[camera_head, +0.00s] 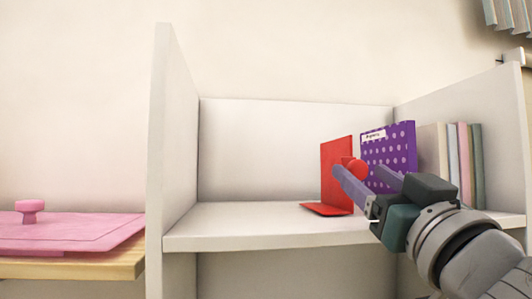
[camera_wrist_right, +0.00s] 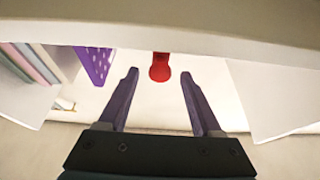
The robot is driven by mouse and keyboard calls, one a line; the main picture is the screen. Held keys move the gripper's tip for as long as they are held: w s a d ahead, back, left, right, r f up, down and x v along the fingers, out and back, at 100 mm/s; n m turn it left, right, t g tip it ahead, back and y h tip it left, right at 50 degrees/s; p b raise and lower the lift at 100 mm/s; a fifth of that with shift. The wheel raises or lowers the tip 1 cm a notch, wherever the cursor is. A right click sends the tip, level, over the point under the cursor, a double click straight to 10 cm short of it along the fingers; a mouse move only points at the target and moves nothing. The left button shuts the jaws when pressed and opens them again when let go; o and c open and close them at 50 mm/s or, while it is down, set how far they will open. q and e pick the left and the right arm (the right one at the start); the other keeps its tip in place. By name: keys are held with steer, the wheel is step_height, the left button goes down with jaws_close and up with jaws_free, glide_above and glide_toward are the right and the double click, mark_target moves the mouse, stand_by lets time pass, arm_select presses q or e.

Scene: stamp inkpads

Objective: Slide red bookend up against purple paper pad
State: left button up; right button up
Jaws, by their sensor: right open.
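The red bookend (camera_head: 335,178) stands upright on the white shelf, its flat foot pointing left. A round red knob (camera_head: 355,167) sticks out from it; it also shows in the right wrist view (camera_wrist_right: 160,69). The purple paper pad (camera_head: 388,148) with pale dots stands upright to its right, with a small gap between them. It shows partly in the wrist view (camera_wrist_right: 97,63). My right gripper (camera_head: 361,174) is open and empty in front of the bookend. In the wrist view its fingertips (camera_wrist_right: 160,75) lie either side of the knob, without visible contact. My left gripper is out of view.
Several thin books (camera_head: 463,160) stand right of the pad, near the shelf's right wall. The white shelf board (camera_head: 240,225) is clear left of the bookend, up to the left side panel (camera_head: 172,130). A pink mat (camera_head: 75,232) with a pink knobbed object (camera_head: 30,209) lies outside, far left.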

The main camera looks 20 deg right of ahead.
steer(key=shift+p+x, duration=0.4)
steer(key=shift+x, duration=1.05)
steer(key=shift+c, duration=0.4)
jaws_close()
